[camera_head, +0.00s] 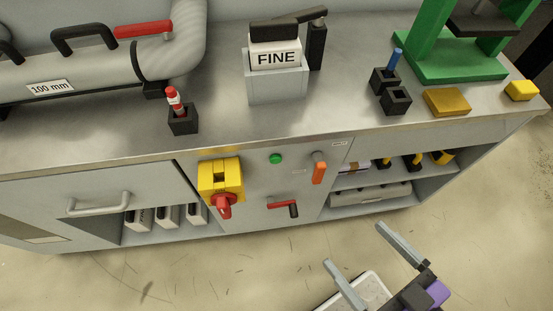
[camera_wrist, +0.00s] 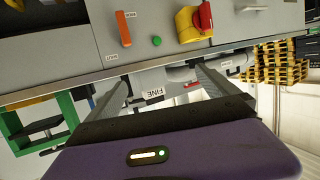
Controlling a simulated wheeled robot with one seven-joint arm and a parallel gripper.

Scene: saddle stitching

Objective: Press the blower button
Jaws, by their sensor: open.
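A small round green button (camera_head: 276,158) sits on the grey front panel (camera_head: 262,190) below the worktop edge. It also shows in the wrist view (camera_wrist: 156,41), which is turned upside down. It is the only push button that I can make out on the panel; I cannot read a blower label on it. My gripper (camera_head: 356,250) is open and empty, in front of the bench and to the lower right of the button. In the wrist view my two fingers (camera_wrist: 163,80) stand wide apart. Nothing touches the button.
A yellow box with a red rotary switch (camera_head: 220,180) is left of the button. An orange lever (camera_head: 319,170) is to its right and a red-and-black handle (camera_head: 284,207) below. The worktop (camera_head: 220,120) overhangs above. The floor before the panel is clear.

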